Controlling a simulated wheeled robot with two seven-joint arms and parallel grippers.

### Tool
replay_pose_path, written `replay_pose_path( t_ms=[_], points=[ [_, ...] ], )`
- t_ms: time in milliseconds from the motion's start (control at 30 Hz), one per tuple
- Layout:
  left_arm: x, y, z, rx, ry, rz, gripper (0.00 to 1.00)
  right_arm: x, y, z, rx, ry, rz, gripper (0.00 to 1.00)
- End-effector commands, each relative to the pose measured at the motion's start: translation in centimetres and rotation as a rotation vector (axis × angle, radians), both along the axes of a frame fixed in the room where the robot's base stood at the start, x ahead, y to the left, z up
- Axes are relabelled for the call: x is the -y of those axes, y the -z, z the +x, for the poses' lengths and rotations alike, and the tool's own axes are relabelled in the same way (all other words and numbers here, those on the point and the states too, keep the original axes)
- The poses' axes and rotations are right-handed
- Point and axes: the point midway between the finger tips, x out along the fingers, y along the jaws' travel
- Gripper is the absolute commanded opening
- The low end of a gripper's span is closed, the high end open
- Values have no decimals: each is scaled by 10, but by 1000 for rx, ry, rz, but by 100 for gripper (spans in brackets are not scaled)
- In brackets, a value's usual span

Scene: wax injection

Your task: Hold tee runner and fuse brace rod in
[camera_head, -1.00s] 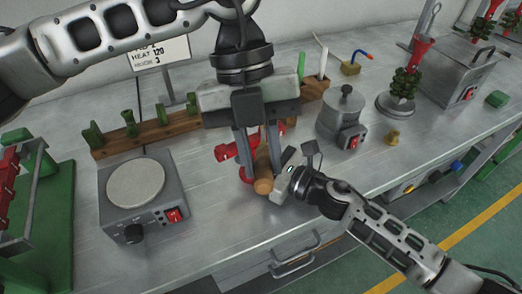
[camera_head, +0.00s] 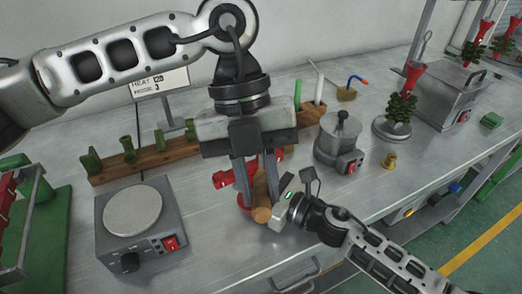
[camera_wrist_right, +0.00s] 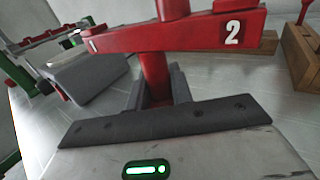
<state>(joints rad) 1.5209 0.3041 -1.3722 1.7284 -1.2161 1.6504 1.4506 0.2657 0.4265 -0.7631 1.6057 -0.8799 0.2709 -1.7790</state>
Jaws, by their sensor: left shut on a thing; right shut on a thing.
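The red tee runner (camera_head: 222,180) is mostly hidden behind my left gripper in the head view. Its numbered crossbar (camera_wrist_right: 190,32) and red post show close up in the right wrist view. My right gripper (camera_wrist_right: 156,90) is shut around the post below the crossbar; in the head view it comes in low from the right (camera_head: 279,209). My left gripper (camera_head: 258,197) points down at the same spot, with a tan round-ended piece (camera_head: 261,214) between its fingers. Its exact contact is partly hidden. I cannot make out the brace rod for certain.
A hot plate (camera_head: 133,211) stands at left. A wooden rack (camera_head: 115,168) with green pieces runs behind my left gripper. A lidded grey pot (camera_head: 340,140), a brass piece (camera_head: 389,162) and a red-topped green tree (camera_head: 402,106) stand to the right. Bare bench lies in front.

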Motion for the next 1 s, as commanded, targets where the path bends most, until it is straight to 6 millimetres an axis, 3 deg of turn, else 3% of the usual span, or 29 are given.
replay_pose_path(
  t_ms=[1000],
  points=[
    [1, 4, 10, -1, 0, 0, 0, 0, 0, 0, 0, 0, 0, 0]
  ],
)
